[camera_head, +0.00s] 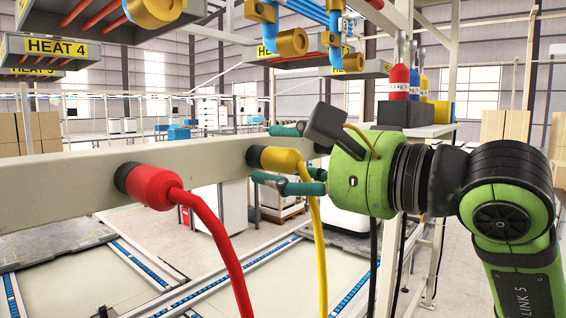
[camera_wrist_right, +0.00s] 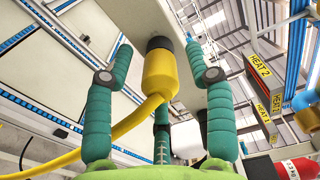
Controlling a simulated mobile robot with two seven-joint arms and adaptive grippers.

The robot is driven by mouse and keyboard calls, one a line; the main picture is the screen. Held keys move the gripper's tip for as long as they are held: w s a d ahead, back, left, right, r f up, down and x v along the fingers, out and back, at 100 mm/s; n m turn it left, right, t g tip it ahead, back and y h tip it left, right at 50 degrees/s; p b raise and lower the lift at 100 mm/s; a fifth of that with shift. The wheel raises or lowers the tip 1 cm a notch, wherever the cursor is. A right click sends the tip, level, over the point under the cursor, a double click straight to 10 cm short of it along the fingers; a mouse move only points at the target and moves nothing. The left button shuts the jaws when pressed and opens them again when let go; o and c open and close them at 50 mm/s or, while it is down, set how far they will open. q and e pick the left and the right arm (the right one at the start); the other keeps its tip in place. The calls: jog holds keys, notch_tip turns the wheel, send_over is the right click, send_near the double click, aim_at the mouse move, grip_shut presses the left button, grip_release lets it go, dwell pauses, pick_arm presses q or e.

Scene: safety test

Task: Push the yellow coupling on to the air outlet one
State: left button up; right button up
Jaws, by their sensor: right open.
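The yellow coupling (camera_head: 282,160) sits at a dark outlet (camera_head: 256,158) on the side of the beige beam, its hose hanging down. In the right wrist view the yellow coupling (camera_wrist_right: 160,76) meets the dark outlet (camera_wrist_right: 159,43) end to end; how far it is pushed on I cannot tell. My right gripper (camera_head: 264,154) has its green fingers spread around the coupling. In the right wrist view the right gripper's fingers (camera_wrist_right: 158,48) stand apart from it on both sides, with a third finger behind. No outlet number is visible. My left gripper is not in view.
A red coupling (camera_head: 158,187) with a red hose sits on another dark outlet (camera_head: 123,178), left along the beam (camera_head: 60,188). The yellow hose (camera_wrist_right: 75,158) passes between my fingers in the right wrist view. Red, blue and yellow cylinders (camera_head: 402,80) stand behind my wrist.

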aim_at(299, 163)
jog(key=shift+c, duration=0.4)
grip_shut()
jog(key=shift+s+d, duration=0.1)
jog(key=shift+d, duration=0.05)
jog(key=shift+b+v, duration=0.4)
jog(key=shift+v, duration=0.55)
jog(key=shift+s+d, duration=0.15)
jog(key=shift+d, duration=0.05)
jog(key=shift+d, duration=0.1)
jog(key=shift+b+v, duration=0.65)
jog(key=shift+v, duration=0.95)
